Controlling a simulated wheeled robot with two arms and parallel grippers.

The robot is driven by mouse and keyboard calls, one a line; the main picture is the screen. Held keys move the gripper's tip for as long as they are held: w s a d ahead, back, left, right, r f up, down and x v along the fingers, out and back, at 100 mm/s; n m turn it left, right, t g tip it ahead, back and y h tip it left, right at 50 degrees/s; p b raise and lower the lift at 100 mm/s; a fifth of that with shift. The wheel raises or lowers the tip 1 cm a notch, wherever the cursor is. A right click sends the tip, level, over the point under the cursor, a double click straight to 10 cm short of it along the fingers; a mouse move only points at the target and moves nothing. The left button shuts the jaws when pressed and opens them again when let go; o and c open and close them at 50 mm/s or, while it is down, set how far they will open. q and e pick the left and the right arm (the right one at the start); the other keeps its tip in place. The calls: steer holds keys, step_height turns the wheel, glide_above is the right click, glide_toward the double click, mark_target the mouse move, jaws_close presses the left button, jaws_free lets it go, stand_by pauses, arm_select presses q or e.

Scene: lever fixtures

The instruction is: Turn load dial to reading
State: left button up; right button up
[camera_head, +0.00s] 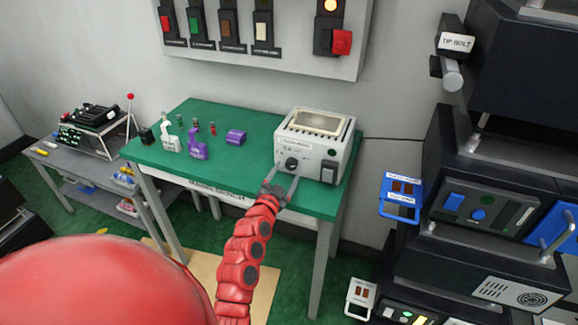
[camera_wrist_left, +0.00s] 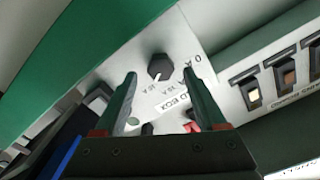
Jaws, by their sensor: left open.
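The load dial (camera_head: 292,163) is a dark knob on the front of a white box (camera_head: 318,128) on the green table. In the left wrist view the dial (camera_wrist_left: 160,67) shows a white pointer mark toward the lower part of the picture, near small amp labels. The exact reading is too small to tell. My left gripper (camera_head: 283,180) is open, with its fingers toward the box front. In the wrist view the two fingers stand on either side of the dial, apart from it, with nothing between them. My right gripper is not in view.
The green table (camera_head: 255,160) also carries purple parts (camera_head: 196,145) and small bottles at the left. A wall panel with coloured switches (camera_head: 260,25) hangs behind. Dark equipment racks (camera_head: 495,170) stand at the right. A grey bench (camera_head: 75,165) is at the left.

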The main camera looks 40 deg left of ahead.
mark_target(290, 167)
arm_select(q)
steer(key=shift+x, duration=1.55)
jaws_close()
